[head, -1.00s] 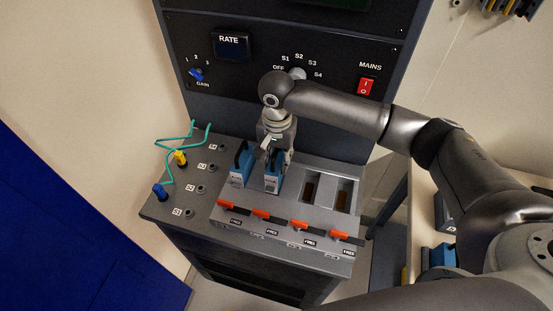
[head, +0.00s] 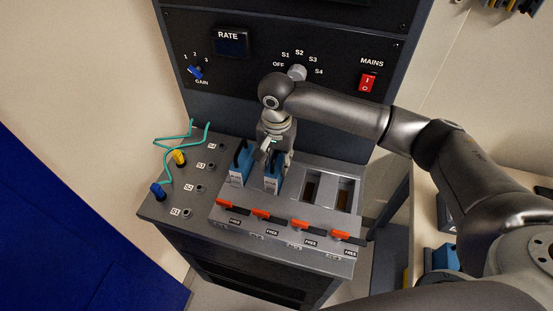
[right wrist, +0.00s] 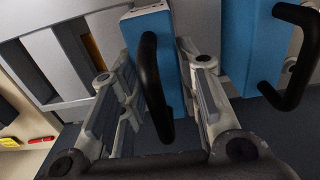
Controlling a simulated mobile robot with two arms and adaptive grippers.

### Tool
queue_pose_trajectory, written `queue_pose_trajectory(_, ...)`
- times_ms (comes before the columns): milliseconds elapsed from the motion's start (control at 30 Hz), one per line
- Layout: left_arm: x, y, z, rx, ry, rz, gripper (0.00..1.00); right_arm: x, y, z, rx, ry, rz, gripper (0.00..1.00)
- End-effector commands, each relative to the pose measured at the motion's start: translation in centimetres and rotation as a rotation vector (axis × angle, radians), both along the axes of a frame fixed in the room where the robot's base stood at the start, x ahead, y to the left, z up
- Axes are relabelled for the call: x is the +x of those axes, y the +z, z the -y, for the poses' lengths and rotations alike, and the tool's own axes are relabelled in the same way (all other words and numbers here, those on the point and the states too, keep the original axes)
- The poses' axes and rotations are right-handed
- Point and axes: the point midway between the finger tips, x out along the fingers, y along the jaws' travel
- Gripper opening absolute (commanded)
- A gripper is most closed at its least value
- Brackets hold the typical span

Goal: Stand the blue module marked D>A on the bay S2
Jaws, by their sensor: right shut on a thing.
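A blue module (head: 272,184) with a black handle stands upright at the second bay from the left on the sloped console. Its front label is too small to read. My right gripper (head: 273,156) is over its top and shut on it. In the right wrist view the held blue module (right wrist: 172,62) lies between the two fingers, its black handle in front. I cannot tell whether it rests fully down in the bay. My left gripper is not in view.
Another blue module (head: 239,166) stands close by in the leftmost bay. The two right bays, including the end bay (head: 343,194), are empty. Red-orange levers (head: 300,225) line the front. Cables and plugs (head: 179,157) are at left. Another blue module (head: 445,257) is on the right-hand bench.

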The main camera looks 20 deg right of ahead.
Motion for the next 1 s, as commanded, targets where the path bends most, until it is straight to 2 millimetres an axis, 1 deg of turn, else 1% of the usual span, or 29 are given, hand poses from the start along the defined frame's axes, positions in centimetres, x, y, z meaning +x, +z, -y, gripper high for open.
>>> queue_pose_trajectory(900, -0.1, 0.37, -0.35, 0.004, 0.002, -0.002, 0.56, 0.04, -0.83, -0.04, 0.0, 0.001, 0.001, 0.0)
queue_pose_trajectory(933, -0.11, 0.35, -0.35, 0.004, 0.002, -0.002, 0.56, 0.04, -0.82, -0.05, 0.001, 0.001, 0.002, 0.35)
queue_pose_trajectory(1000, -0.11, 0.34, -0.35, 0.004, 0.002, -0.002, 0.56, 0.04, -0.83, -0.05, 0.0, 0.001, 0.001, 0.44)
